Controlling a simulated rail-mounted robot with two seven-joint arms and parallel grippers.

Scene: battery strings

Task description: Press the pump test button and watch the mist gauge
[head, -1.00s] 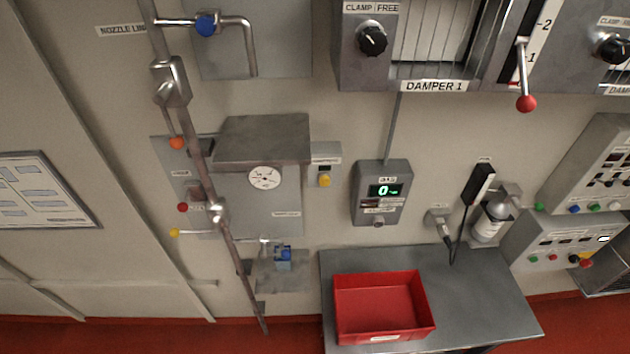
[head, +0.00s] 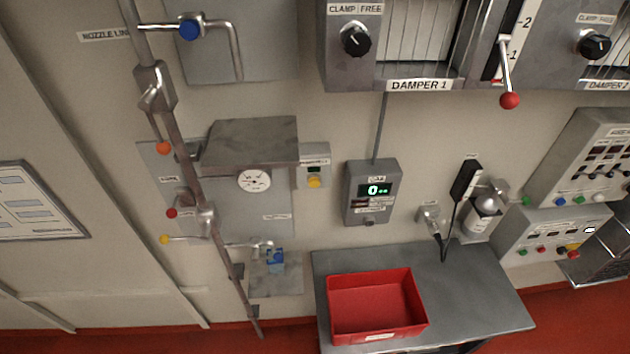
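A small grey box on the wall carries a yellow button (head: 314,181) below a small dark window; its label is too small to read. Just left of it, a round white gauge (head: 254,180) with dark marks sits on a grey wall cabinet (head: 236,214) under a jutting metal hood (head: 250,141). The gauge's needle reading is too small to tell. I cannot confirm from the lettering which parts are the pump test button and the mist gauge. Neither of my grippers is in view.
A slanted pipe (head: 184,155) with coloured knobs runs in front of the cabinet's left side. A gas meter (head: 373,192) hangs right of the button box. Below stands a grey table (head: 462,288) with a red bin (head: 377,333). The damper 1 unit (head: 418,85) juts out above.

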